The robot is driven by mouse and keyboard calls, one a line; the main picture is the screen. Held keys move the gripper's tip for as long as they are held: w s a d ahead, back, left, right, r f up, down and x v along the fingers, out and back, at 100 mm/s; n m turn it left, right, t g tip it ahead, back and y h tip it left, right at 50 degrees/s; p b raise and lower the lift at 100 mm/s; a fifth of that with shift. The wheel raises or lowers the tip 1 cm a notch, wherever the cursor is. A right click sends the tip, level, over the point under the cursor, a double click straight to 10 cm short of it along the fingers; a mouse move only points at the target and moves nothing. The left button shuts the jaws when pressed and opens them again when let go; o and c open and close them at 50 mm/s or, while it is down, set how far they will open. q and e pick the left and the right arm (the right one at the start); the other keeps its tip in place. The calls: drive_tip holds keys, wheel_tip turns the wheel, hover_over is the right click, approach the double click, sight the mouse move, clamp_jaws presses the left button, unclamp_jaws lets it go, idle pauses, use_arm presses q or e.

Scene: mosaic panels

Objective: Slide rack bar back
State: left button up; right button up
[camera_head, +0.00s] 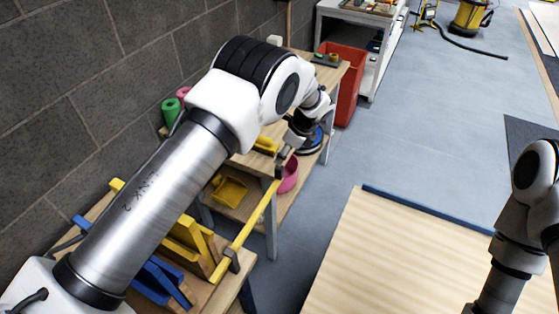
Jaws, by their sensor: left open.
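A yellow bar (254,222), which I take for the rack bar, slants along the front of the wooden rack at the lower left. A dark bracket (231,260) sits around its near part. Its far end reaches up to my left gripper (281,166). My left gripper is open at that end; I cannot tell whether its fingers touch the bar. My left arm hides part of the rack behind it. My right arm is at the right edge, and its gripper is out of the picture.
Yellow and blue pieces (190,240) stand in the rack. A shelf unit beside it holds a yellow tray (229,189) and a pink bowl (289,177). A pale wooden panel (400,260) lies to the right. A red bin (347,82) stands behind. Grey floor (430,120) is open.

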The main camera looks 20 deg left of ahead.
sight(279, 167)
use_arm(q)
drive_tip(key=x, duration=0.2)
drive_tip(key=p+x, duration=0.1)
drive_tip(key=x, duration=0.1)
drive_tip(key=d+p+x, duration=0.1)
drive_tip(key=x, duration=0.1)
drive_tip(key=shift+s+a+f, duration=0.1)
drive_tip(key=shift+s+f, duration=0.2)
drive_tip(key=shift+f, duration=0.6)
clamp_jaws()
